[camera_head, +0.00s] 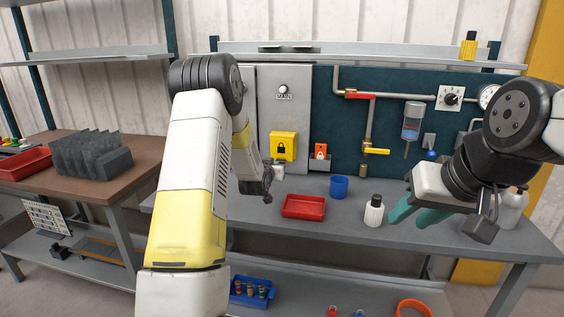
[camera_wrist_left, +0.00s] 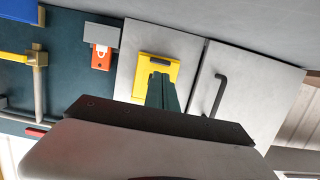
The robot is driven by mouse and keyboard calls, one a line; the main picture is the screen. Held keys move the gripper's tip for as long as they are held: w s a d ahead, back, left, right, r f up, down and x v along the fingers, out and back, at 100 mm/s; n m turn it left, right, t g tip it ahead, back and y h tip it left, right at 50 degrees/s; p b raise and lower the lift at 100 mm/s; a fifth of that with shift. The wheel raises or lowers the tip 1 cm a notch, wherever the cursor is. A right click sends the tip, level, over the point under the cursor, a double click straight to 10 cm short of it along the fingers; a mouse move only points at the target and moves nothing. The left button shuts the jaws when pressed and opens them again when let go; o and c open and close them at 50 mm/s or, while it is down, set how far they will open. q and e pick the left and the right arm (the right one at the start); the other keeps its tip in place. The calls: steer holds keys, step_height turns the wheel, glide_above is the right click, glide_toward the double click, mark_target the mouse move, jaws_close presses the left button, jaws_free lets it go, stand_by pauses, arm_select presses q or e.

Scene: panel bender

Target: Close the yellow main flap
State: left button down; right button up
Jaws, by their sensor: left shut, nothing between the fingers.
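The yellow main flap (camera_head: 284,146) is on the grey cabinet front, with a black padlock mark on its face. In the left wrist view the flap (camera_wrist_left: 145,66) shows behind my left gripper's fingers, which cover part of it. My left gripper (camera_wrist_left: 160,80) is shut and empty, with its green fingers pointing toward the flap; I cannot tell whether they touch it. In the head view its fingers are not clear, and my forearm hides part of the cabinet. My right gripper (camera_head: 416,213) is open and empty over the bench's right side. How far the flap stands open is unclear.
A red tray (camera_head: 304,207), a blue cup (camera_head: 339,187) and a white bottle (camera_head: 374,211) stand on the bench. An orange-red tag (camera_head: 320,151) is right of the flap. A dark door handle (camera_wrist_left: 218,97) is beside it. Pipes run along the teal panel.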

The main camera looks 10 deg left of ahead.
arm_select(q)
steer(key=w+f, duration=0.4)
steer(key=shift+w+d+f, duration=0.1)
steer(key=shift+w+f, duration=0.25)
steer(key=shift+w, duration=0.2)
steer(key=shift+w+f, duration=0.3)
steer(key=shift+w, duration=0.25)
steer(key=v, duration=0.7)
steer(key=shift+s+r, duration=0.1)
steer(key=shift+s, duration=0.25)
